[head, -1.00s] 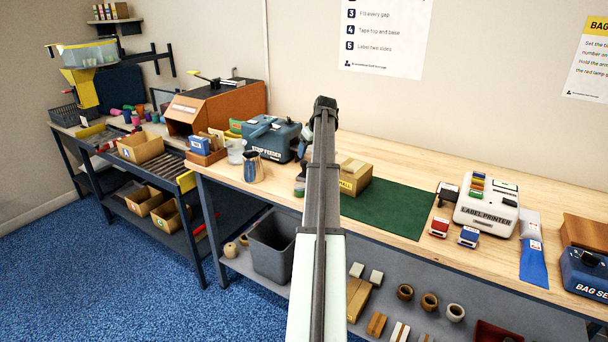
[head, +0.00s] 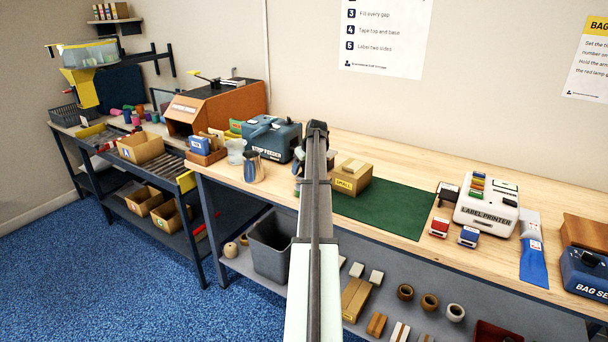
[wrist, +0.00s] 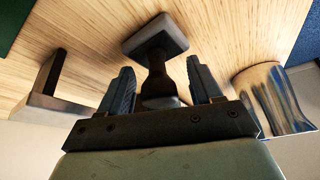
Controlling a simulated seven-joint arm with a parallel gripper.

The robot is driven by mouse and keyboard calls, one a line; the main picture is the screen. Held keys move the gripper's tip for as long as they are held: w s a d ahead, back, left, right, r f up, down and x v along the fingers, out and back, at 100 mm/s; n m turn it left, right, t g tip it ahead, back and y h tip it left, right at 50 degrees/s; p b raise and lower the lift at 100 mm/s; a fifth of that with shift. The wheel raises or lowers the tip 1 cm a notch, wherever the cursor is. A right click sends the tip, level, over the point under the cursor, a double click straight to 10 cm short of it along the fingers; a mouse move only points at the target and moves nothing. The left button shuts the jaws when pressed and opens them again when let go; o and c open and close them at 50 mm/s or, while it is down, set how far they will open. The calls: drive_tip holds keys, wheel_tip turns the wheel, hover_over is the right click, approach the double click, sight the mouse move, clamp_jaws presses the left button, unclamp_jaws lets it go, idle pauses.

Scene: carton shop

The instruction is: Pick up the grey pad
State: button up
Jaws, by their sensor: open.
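The grey pad (wrist: 155,35) shows in the wrist view as a grey rectangular block on a dark stem with a dark rounded knob, above the wooden table top. My gripper (wrist: 160,84) is open. Its two fingers lie on either side of the dark stem and knob, with visible gaps. I cannot tell whether they touch it at the lower end. In the head view my arm hides the pad and most of my gripper.
A metal jug (wrist: 272,98) stands close on the right in the wrist view, and a dark bracket-like thing (wrist: 48,82) on the left. In the head view, the strip feeder (head: 272,137) and a small carton (head: 351,178) flank my arm. The green mat (head: 395,208) is mostly clear.

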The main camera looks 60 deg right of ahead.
drive_tip(key=shift+c, duration=0.5)
drive_tip(key=c, duration=1)
drive_tip(key=shift+r, duration=0.1)
wheel_tip(320, 180, up, 10)
drive_tip(key=shift+f, duration=0.1)
